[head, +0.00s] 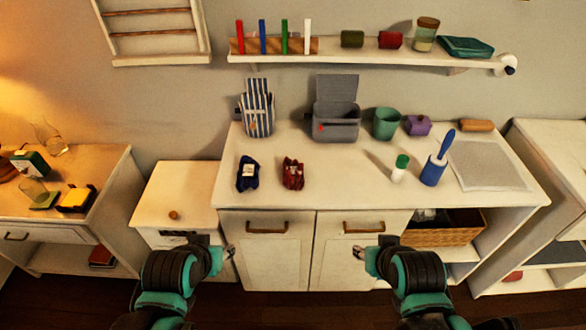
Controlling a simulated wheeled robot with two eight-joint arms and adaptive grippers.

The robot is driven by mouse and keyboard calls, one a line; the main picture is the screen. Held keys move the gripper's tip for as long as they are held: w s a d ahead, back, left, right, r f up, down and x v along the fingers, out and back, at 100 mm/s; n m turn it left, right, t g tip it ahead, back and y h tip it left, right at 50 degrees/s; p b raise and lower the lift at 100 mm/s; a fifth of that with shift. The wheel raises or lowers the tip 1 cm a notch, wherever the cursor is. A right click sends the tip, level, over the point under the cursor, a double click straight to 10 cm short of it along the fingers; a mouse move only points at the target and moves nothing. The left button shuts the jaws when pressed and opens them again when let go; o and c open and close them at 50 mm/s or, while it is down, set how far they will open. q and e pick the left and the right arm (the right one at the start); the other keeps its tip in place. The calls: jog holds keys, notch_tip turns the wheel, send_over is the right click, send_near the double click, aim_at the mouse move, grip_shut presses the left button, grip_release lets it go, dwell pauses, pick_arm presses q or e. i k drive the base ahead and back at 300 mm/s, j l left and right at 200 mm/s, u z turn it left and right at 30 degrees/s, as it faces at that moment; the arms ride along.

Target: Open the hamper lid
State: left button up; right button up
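A white box-like cabinet (150,206) stands left of the long counter and looks like the hamper. Its flat top is the lid (187,188), lying closed, with a small round wooden knob (173,215) near the front edge. My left gripper (229,251) is in front of the counter's left cabinet door, to the right of and lower in the picture than the knob, apart from it. My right gripper (359,252) is in front of the right cabinet door. Both look empty; their fingers are too small to tell whether open or shut.
The counter (350,180) holds a grey bin (336,122) with its lid up, a striped bag (257,115), a green cup (386,123) and a blue brush holder (434,169). A side table (100,165) stands left. The hamper's top is clear except for the knob.

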aim_at(177, 194)
jog(key=j, duration=1.05)
jog(key=i+j, duration=0.1)
jog(key=j, duration=0.95)
